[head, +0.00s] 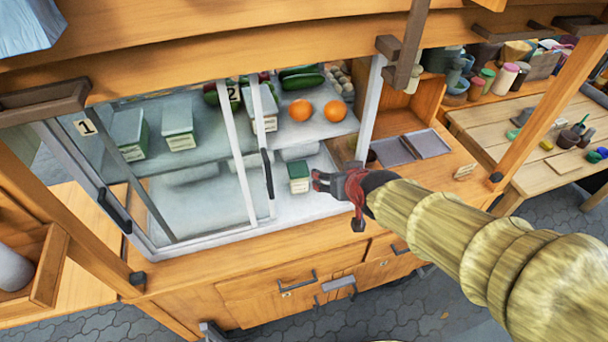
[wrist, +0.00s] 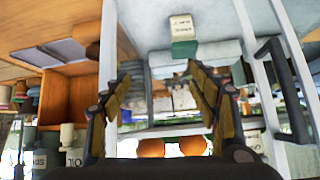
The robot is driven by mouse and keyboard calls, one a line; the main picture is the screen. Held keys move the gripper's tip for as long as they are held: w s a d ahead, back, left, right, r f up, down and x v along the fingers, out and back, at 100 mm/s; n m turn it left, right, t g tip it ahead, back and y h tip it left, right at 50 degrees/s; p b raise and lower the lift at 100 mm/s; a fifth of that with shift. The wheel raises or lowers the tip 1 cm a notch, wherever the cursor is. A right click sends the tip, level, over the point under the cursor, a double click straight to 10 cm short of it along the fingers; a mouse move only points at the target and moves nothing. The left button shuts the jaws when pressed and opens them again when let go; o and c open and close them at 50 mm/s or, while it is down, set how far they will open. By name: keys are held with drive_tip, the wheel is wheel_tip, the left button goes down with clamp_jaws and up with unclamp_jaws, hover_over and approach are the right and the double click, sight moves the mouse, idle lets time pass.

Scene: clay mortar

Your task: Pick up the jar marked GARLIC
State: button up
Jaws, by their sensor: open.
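A small green jar with a pale lid and a cream label (head: 299,178) stands alone on the white case floor, in the open right part of the display case. It shows near the top of the wrist view (wrist: 183,32); its lettering is too small to read. Larger green containers with cream labels stand behind the glass: one at left (head: 130,135), one beside it (head: 179,125), one further right (head: 264,110). I cannot tell which label says GARLIC. My gripper (head: 316,182) is open and empty, close to the right of the small jar, apparently not touching it. Its fingers (wrist: 163,88) are spread.
Sliding glass panels with pale frames (head: 240,160) and a dark handle (head: 267,173) stand left of the small jar. A pale post (head: 371,105) rises at right. Two oranges (head: 301,110) lie on the upper shelf. Grey trays (head: 428,143) lie on the counter at right.

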sight(300, 181)
drive_tip(key=shift+o, duration=0.8)
drive_tip(key=w+a+f+t, duration=0.1)
drive_tip(key=w+a+f, duration=0.3)
drive_tip(key=w+f, duration=0.2)
drive_tip(key=shift+a+t+y+p, duration=0.15)
drive_tip(key=shift+t+y+p, duration=0.15)
drive_tip(key=shift+n+t, duration=0.4)
drive_tip(key=shift+t, duration=0.5)
drive_tip(key=a+f, duration=0.1)
drive_tip(key=w+a+f, duration=0.1)
drive_tip(key=f, duration=0.1)
drive_tip(key=w+a+f, duration=0.1)
drive_tip(key=f, duration=0.1)
drive_tip(key=shift+f, duration=0.25)
drive_tip(key=shift+w+a+f, duration=0.2)
drive_tip(key=shift+a+f, duration=0.1)
drive_tip(key=shift+f, duration=0.3)
drive_tip(key=b+x, duration=0.1)
drive_tip(key=x, duration=0.5)
drive_tip(key=shift+w+a+f+b, duration=0.1)
drive_tip(key=shift+w+f+b, duration=0.1)
drive_tip(key=shift+f+b, duration=0.25)
drive_tip(key=shift+w+f, duration=0.15)
drive_tip(key=shift+w, duration=0.2)
drive_tip(key=shift+t, duration=0.3)
drive_tip(key=shift+c, duration=1.1)
drive_tip(key=c, duration=1.1)
drive_tip(key=shift+a, duration=0.1)
drive_tip(key=shift+c, duration=0.8)
